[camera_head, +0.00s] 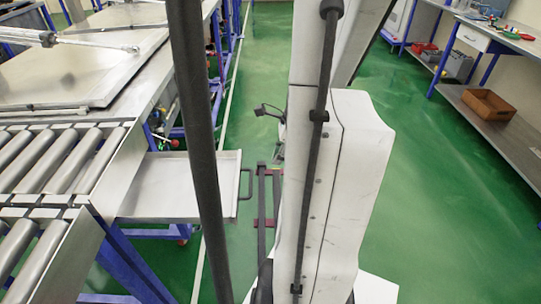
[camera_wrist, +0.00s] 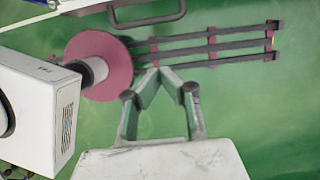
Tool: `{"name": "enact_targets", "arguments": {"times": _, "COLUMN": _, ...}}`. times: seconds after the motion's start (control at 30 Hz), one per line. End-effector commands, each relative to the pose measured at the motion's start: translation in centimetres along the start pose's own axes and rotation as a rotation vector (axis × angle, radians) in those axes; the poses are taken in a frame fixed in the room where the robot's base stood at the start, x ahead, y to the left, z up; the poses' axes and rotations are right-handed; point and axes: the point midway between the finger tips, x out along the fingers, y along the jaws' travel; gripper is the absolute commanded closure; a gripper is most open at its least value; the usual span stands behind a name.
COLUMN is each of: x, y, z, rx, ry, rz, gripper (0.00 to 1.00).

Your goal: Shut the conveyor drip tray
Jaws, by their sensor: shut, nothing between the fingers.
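The conveyor drip tray (camera_head: 170,188) is a shallow metal tray. It sticks out to the right from under the roller conveyor (camera_head: 50,165) in the head view, so it stands pulled out. Its dark bar handle (camera_head: 246,184) is on the right end. A dark post crosses in front of part of the tray. In the wrist view the handle (camera_wrist: 148,18) shows at the top, with only a sliver of the tray. My gripper (camera_wrist: 160,74) is shut and empty, its tips together over the green floor, below the handle in the picture and apart from it.
A metal worktop (camera_head: 85,70) lies beyond the rollers. Blue conveyor legs stand under the tray's left side. A shelved bench with a brown crate (camera_head: 489,104) stands at the far right.

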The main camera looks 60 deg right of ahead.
Motion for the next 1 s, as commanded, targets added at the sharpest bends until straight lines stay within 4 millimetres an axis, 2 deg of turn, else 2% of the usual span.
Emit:
{"name": "enact_targets", "arguments": {"times": 0.1, "x": 2.5, "y": -0.1, "z": 0.0, "rx": -0.002, "ry": 0.000, "rz": 0.000, "gripper": 1.00}}
{"name": "enact_targets", "arguments": {"times": 0.4, "x": 7.5, "y": -0.1, "z": 0.0, "rx": -0.003, "ry": 0.001, "rz": -0.001, "gripper": 1.00}}
{"name": "enact_targets", "arguments": {"times": 0.5, "x": 7.9, "y": 0.0, "z": 1.5, "rx": -0.005, "ry": 0.001, "rz": 0.001, "gripper": 1.00}}
{"name": "enact_targets", "arguments": {"times": 0.7, "x": 8.8, "y": 0.0, "z": 3.1, "rx": -0.004, "ry": 0.001, "rz": 0.000, "gripper": 1.00}}
{"name": "enact_targets", "arguments": {"times": 1.0, "x": 9.0, "y": 0.0, "z": 3.5, "rx": -0.001, "ry": 0.001, "rz": -0.001, "gripper": 1.00}}
